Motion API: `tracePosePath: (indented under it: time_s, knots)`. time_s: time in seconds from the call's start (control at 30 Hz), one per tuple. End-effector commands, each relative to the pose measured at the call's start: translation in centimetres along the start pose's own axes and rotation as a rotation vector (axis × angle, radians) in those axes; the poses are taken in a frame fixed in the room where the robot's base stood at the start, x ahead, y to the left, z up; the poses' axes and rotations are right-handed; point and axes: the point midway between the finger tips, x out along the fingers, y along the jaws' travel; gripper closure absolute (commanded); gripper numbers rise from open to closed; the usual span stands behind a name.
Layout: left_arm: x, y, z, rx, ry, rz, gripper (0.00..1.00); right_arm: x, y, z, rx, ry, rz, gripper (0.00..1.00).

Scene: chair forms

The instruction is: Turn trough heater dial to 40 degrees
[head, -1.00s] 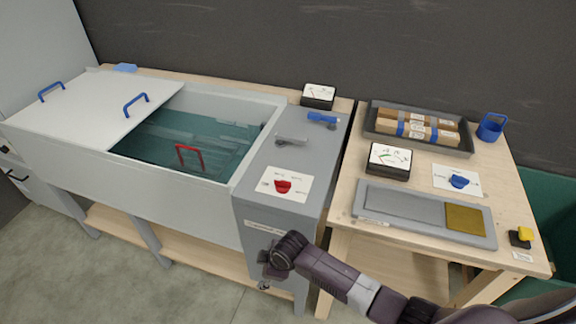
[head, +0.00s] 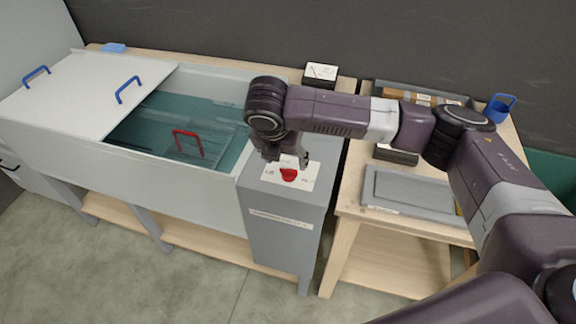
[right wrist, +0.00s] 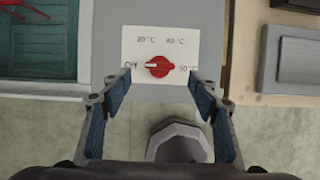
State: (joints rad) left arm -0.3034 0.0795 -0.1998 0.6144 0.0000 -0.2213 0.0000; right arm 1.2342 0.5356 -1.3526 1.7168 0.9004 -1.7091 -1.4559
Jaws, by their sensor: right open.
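The red dial (head: 289,174) sits on a white label plate on top of the grey control box (head: 282,240) at the trough's right end. In the right wrist view the dial (right wrist: 159,67) has marks Off, 20 °C, 40 °C and one at right that looks like 60 °C. Its white pointer line faces left, to Off. My right gripper (head: 288,160) is open above the label plate, close to the dial. In the right wrist view its fingers (right wrist: 159,88) stand apart on either side, slightly nearer the camera than the dial. My left gripper is not in view.
The water trough (head: 215,90) with a red-handled piece in it lies left. A white lid (head: 85,95) with blue handles partly covers it. A wooden table (head: 348,205) at right holds a grey tray (head: 405,190) and a blue holder (head: 500,107). My right arm covers part of that table.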

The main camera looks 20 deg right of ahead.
Motion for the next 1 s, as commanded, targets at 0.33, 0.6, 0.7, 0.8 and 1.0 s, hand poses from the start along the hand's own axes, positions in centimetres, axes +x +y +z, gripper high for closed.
tracePosePath:
  time_s: [0.33,0.6,0.7,0.8,1.0]
  knots:
    - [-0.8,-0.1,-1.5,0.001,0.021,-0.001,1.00,5.2,0.0,0.0,0.003,0.001,-0.001,0.45]
    - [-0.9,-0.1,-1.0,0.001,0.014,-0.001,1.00,6.3,0.0,0.0,0.002,-0.001,0.002,0.45]
    - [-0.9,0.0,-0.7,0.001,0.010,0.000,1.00,6.3,0.0,-0.1,0.002,-0.001,0.002,0.45]
    - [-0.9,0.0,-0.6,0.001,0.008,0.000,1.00,6.3,0.0,-0.1,0.002,-0.001,0.002,0.52]
    - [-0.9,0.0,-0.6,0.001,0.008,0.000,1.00,6.3,0.0,-0.1,0.003,-0.001,0.002,0.74]
